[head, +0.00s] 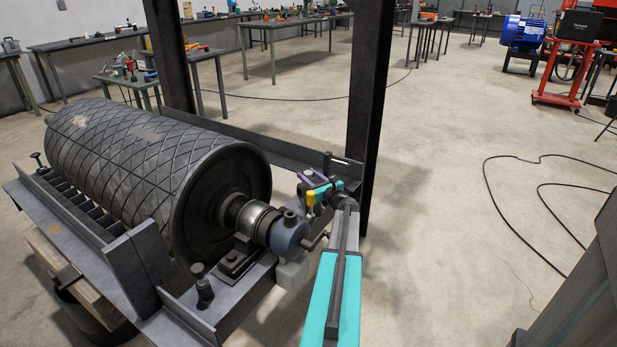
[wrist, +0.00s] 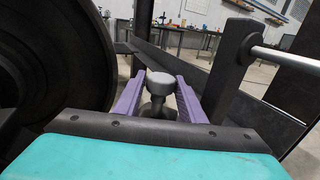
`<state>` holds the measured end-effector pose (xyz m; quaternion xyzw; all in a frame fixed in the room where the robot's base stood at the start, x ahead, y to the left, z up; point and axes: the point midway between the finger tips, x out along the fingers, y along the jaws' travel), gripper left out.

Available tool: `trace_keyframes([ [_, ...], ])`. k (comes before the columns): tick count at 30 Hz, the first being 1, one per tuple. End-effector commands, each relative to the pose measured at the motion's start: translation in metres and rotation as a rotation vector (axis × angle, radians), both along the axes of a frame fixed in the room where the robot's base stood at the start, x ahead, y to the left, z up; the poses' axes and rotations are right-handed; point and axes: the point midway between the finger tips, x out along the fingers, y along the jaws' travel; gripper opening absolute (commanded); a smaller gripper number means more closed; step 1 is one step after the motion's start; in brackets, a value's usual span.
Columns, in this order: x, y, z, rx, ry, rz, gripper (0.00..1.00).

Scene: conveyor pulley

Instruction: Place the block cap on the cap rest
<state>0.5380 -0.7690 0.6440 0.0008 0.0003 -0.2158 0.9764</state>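A blue-grey bearing block (head: 287,237) sits around the shaft at the near end of the drum. I cannot tell its cap apart from its base in the head view. My gripper (head: 316,182), with purple fingers, is just beyond and above the block. In the wrist view my gripper (wrist: 160,82) has its fingers spread, and a dark grey round-headed bolt (wrist: 160,84) stands between them. The head lies close to both fingers; I cannot tell whether they touch it. I cannot pick out the cap rest for certain.
The ribbed drum (head: 150,170) lies in a steel frame with a dark upright post (head: 366,110). Another round-headed bolt (head: 204,287) stands on the near beam. A small pale block (head: 292,272) is below the bearing block. The floor to the right is open, with black cables (head: 545,195).

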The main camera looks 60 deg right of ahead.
Motion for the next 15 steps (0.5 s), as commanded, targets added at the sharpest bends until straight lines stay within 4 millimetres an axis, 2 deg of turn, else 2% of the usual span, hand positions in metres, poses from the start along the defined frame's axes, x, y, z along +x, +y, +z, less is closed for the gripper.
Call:
trace_keyframes([
  [15, -0.0024, 0.0015, 0.0008, 0.0, 0.0, 0.0, 0.47],
])
